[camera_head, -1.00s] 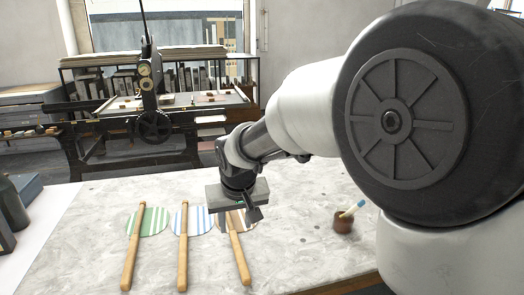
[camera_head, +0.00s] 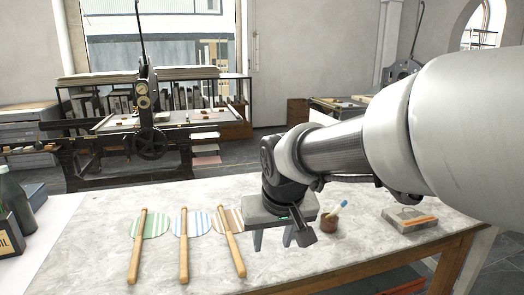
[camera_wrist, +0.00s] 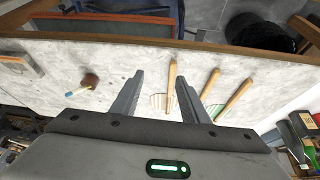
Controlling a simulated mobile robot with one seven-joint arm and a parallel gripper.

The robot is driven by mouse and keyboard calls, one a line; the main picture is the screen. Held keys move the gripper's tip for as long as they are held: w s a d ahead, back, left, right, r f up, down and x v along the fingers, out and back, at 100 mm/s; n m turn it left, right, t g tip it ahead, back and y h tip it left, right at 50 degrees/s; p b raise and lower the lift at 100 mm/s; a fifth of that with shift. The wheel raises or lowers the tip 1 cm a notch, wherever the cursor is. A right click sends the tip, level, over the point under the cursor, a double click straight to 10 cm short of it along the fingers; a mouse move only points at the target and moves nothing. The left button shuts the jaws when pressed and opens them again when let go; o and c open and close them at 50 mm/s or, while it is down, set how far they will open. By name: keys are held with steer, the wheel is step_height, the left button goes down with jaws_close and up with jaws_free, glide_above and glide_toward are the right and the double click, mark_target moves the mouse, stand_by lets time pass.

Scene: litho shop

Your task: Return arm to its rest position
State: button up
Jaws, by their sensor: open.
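My gripper (camera_head: 275,240) is above the marble-topped table (camera_head: 330,262), right of the paddles, with its fingers apart and nothing between them. In the wrist view my gripper (camera_wrist: 164,92) shows two spread fingers over the table. Three round striped paddles with wooden handles lie in a row: a green one (camera_head: 155,225), a blue one (camera_head: 199,222) and a brown one (camera_head: 222,215). My gripper hides no part of the handles in the head view.
A small brown cup (camera_head: 329,222) with a blue-tipped stick stands right of my gripper. A grey block with an orange strip (camera_head: 410,220) lies at the table's right. Dark bottles (camera_head: 14,205) stand at the left. A press (camera_head: 148,140) stands behind.

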steer(key=s+d+r+m, duration=0.2)
steer(key=s+d, duration=1)
steer(key=s, duration=0.4)
step_height(320, 180, up, 19)
steer(key=p, duration=1.9)
steer(key=shift+s+r+t+h, duration=0.2)
steer(key=shift+s+t+h, duration=0.1)
steer(key=shift+s+h, duration=0.1)
steer(key=shift+a, duration=0.1)
